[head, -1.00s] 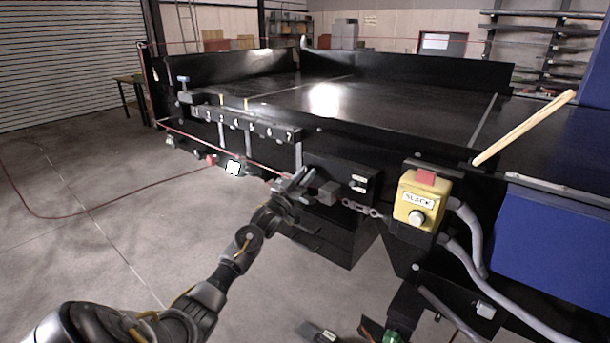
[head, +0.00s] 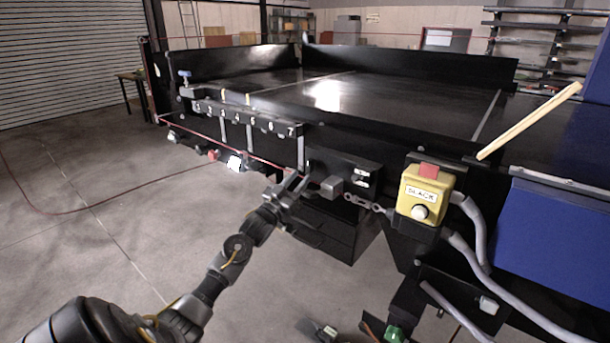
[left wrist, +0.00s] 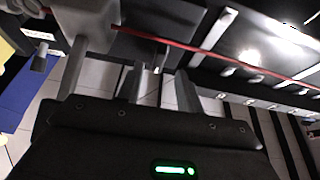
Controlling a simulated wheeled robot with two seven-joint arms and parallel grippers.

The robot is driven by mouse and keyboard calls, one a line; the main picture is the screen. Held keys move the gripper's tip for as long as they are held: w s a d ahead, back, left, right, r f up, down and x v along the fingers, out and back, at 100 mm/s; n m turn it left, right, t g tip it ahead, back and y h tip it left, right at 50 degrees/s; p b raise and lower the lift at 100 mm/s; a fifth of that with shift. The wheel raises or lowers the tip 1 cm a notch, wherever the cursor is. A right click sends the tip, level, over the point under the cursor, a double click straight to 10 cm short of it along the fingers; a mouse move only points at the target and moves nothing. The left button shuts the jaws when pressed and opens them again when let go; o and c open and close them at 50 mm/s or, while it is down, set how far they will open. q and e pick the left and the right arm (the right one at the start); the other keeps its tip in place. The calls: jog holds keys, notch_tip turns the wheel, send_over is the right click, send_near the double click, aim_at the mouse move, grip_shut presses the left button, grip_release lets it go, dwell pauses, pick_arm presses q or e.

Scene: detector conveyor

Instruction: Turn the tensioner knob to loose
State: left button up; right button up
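A small grey block (head: 332,187), which looks like the tensioner knob, sits on the front of a black housing (head: 345,170) under the conveyor edge. Its pointer or marking is too small to read. My left gripper (head: 292,184) is just left of this block, apart from it, with its fingers spread and nothing held. In the left wrist view the fingers (left wrist: 130,85) are wide apart, and a grey block (left wrist: 88,14) shows at the top left, beyond the left finger. My right gripper is in neither view.
A yellow box (head: 422,190) labelled "SLACK", with a red top piece, hangs right of the housing, joined by a chain (head: 364,202). A red cord (head: 215,143) runs along the conveyor front, and crosses the wrist view (left wrist: 200,48). Floor at left is open.

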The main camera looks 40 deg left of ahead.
pick_arm(q)
jog(key=b+v, duration=0.1)
jog(key=v, duration=0.5)
dwell(0.5)
